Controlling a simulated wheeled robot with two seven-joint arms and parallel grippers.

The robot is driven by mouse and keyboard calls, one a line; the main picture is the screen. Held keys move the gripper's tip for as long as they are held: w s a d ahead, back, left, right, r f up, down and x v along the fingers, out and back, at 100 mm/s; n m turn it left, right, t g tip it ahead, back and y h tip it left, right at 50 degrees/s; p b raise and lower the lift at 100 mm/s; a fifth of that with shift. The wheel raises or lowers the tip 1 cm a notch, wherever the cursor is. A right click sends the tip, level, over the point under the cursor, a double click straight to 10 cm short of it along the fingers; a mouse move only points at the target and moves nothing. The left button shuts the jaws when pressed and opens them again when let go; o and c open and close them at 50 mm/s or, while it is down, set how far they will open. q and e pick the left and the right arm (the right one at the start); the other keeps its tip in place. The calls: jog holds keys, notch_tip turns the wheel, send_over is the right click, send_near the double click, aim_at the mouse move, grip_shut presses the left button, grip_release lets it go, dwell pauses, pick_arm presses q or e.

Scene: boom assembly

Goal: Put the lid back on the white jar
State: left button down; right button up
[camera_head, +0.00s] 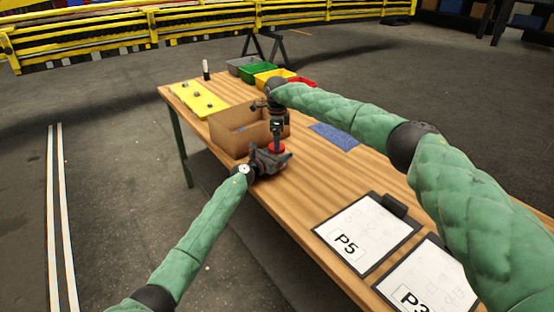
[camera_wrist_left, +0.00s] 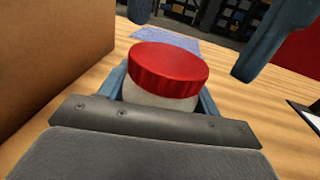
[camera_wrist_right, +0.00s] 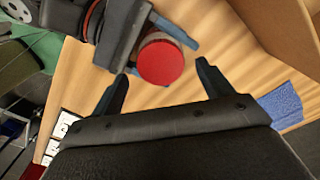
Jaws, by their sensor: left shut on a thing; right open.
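The white jar (camera_wrist_left: 155,97) stands upright in my left gripper (camera_head: 270,157), which is shut on its sides. The red lid (camera_wrist_left: 168,68) rests on top of the jar, covering its mouth; whether it is screwed tight cannot be told. The lid also shows in the head view (camera_head: 277,148) and the right wrist view (camera_wrist_right: 160,62). My right gripper (camera_head: 277,131) points down above the lid, open and empty. In the right wrist view, its fingers (camera_wrist_right: 158,87) are on either side of the lid and apart from it. The jar's base is hidden.
A cardboard box (camera_head: 232,139) stands beside the grippers. A blue mat (camera_head: 335,136) lies to their right. A yellow board (camera_head: 199,100) and coloured bins (camera_head: 258,73) are farther back. Clipboards (camera_head: 367,232) lie at the front right. The wood between mat and clipboards is clear.

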notch_tip(320, 180, up, 2)
jog(key=shift+c, duration=0.3)
jog(key=shift+w+r, duration=0.15)
jog(key=shift+r, duration=0.2)
notch_tip(320, 180, up, 2)
jog(key=shift+w+r+n, duration=0.1)
jog(key=shift+w+n, duration=0.05)
jog(key=shift+n, duration=0.15)
jog(key=shift+r+n, duration=0.2)
jog(key=shift+n, duration=0.9)
jog(key=n, duration=0.4)
jog(key=shift+s, duration=0.25)
